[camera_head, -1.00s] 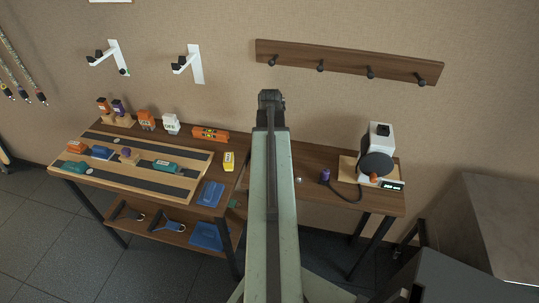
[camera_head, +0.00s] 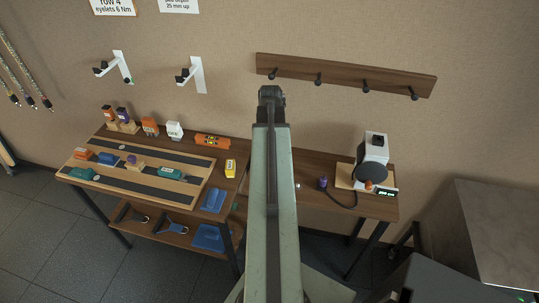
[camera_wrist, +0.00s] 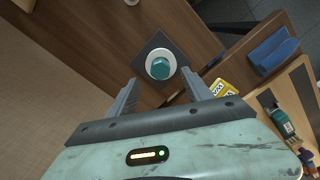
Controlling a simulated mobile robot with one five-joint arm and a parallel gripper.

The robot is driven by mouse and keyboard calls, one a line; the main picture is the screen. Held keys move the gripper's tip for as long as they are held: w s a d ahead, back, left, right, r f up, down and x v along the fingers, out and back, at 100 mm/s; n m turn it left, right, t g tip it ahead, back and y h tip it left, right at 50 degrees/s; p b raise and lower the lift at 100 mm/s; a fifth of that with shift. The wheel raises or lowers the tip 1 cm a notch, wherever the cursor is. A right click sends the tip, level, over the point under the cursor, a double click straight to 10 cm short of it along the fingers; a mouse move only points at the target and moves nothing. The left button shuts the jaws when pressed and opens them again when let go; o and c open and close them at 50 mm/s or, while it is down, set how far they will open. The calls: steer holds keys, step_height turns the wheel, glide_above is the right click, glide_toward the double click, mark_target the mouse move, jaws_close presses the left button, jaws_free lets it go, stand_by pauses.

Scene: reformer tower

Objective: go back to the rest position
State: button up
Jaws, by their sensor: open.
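My gripper (camera_wrist: 158,76) is open in the wrist view, its two dark fingers apart with nothing between them. Beyond the fingertips, a teal knob on a white disc (camera_wrist: 160,67) sits on a dark square plate on the brown wooden surface. It looks apart from the fingers. In the head view my arm stretches forward over the middle of the bench, and its dark end stands out against the wall. The fingers cannot be made out there, and my arm hides part of the bench.
The bench (camera_head: 310,168) holds a board with dark strips (camera_head: 160,184) and several coloured blocks at left. A white device with a dark disc (camera_head: 373,155) stands at right. A peg rail (camera_head: 342,76) and two white brackets (camera_head: 197,76) are on the wall. A grey cabinet (camera_head: 490,225) stands at right.

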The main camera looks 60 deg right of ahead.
steer(key=shift+r, duration=0.9)
steer(key=shift+f, duration=0.1)
steer(key=w+a+n, duration=0.5)
steer(key=w+a, duration=1.3)
steer(key=a, duration=0.2)
steer(key=w+a+m, duration=0.1)
steer(key=w+a, duration=0.1)
steer(key=a, duration=1.3)
steer(key=w+a, duration=0.1)
steer(key=a, duration=1.4)
steer(key=shift+w+m, duration=0.4)
